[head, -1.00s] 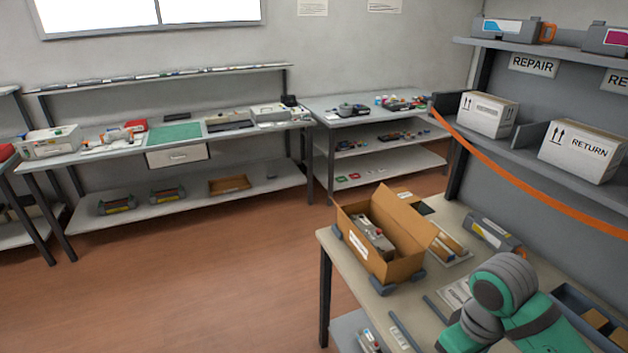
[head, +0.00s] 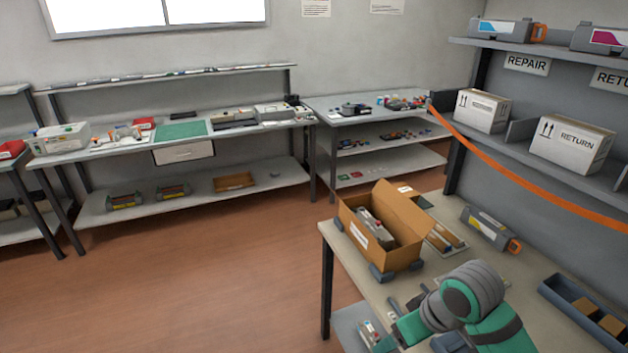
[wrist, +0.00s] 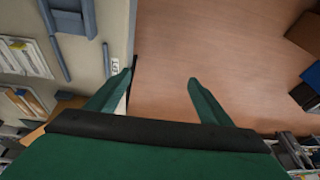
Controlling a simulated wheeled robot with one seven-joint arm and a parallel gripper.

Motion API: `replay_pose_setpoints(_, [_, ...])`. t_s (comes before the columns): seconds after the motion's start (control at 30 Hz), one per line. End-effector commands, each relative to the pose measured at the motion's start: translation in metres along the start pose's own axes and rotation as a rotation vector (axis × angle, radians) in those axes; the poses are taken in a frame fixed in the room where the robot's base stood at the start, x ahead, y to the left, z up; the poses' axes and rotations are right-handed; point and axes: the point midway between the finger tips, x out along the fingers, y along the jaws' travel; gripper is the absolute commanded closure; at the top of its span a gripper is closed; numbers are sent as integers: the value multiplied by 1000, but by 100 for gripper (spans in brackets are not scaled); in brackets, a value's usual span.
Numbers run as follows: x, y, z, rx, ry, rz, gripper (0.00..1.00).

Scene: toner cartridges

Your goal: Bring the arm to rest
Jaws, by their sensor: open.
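My gripper (wrist: 161,82) shows in the wrist view with its two green fingers spread apart and nothing between them. The brown floor (wrist: 215,45) lies below and beyond the fingers, with the table's edge near the left finger. In the head view my green and grey arm (head: 470,300) is bent at the lower right, over the near part of the work table (head: 460,270). The fingers cannot be made out clearly in the head view.
An open cardboard box (head: 405,255) holding a grey cartridge (head: 376,228) stands on the table. Another cartridge (head: 487,228) lies behind it, near the shelf. A blue-grey bin (head: 560,298) with brown blocks is at the right. Open floor (head: 200,280) lies to the left.

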Motion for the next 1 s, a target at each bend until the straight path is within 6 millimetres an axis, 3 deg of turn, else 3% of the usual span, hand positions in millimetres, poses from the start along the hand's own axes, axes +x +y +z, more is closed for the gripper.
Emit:
replay_pose_setpoints(0.3, [28,-73,-111,2,397,-128,26])
replay_pose_setpoints(0.5, [30,-116,-166,60,645,-208,26])
replay_pose_setpoints(0.73, [30,-152,-203,177,884,-279,26])
replay_pose_setpoints(1.0, [41,-179,-210,358,1087,-310,26])
